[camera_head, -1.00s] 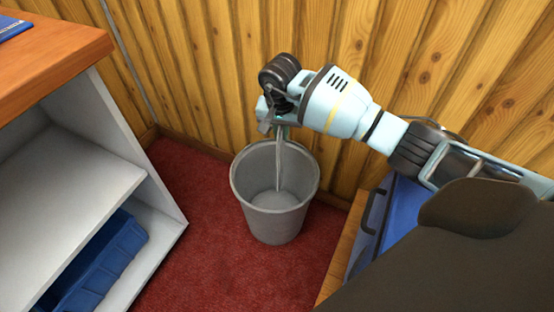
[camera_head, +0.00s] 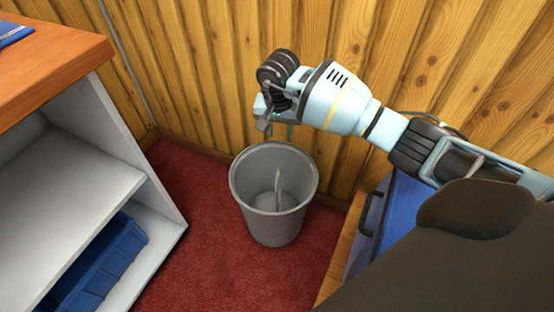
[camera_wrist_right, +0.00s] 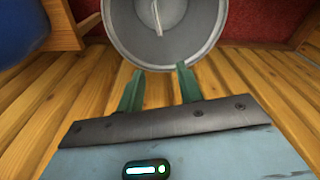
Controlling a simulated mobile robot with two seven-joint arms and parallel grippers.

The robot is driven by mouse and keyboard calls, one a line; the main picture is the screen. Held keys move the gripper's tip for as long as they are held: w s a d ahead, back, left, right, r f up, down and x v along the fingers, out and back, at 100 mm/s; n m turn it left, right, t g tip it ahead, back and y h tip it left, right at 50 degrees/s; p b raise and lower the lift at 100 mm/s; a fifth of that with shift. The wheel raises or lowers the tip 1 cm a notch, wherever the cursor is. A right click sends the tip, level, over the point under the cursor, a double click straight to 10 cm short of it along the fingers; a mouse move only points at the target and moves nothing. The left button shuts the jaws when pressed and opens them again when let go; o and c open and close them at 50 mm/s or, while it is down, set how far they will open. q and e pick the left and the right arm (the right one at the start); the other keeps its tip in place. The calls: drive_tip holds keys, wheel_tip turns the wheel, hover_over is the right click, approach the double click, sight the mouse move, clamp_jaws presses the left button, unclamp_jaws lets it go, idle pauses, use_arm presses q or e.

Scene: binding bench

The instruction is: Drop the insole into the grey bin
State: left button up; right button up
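The grey bin (camera_head: 275,222) stands upright on the red carpet by the wooden wall; it also shows in the right wrist view (camera_wrist_right: 195,52). The insole (camera_head: 278,188) is a thin grey strip inside the bin, standing nearly on end in the head view. In the right wrist view the insole (camera_wrist_right: 157,17) shows as a thin light strip within the bin. My right gripper (camera_head: 280,133) is above the bin's back rim. Its green fingers (camera_wrist_right: 158,72) are apart with nothing between them. My left gripper is not in view.
A white shelf unit (camera_head: 150,200) with an orange wooden top (camera_head: 60,55) and a blue tray (camera_head: 100,265) stands left of the bin. A blue box (camera_head: 378,225) with a dark handle is to the right. Red carpet (camera_head: 200,262) is clear in front.

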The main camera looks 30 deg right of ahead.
drive_tip(key=r, duration=0.2)
drive_tip(key=r+p, duration=0.1)
drive_tip(key=r, duration=0.2)
drive_tip(key=shift+s+a+r, duration=0.25)
drive_tip(key=shift+r, duration=0.1)
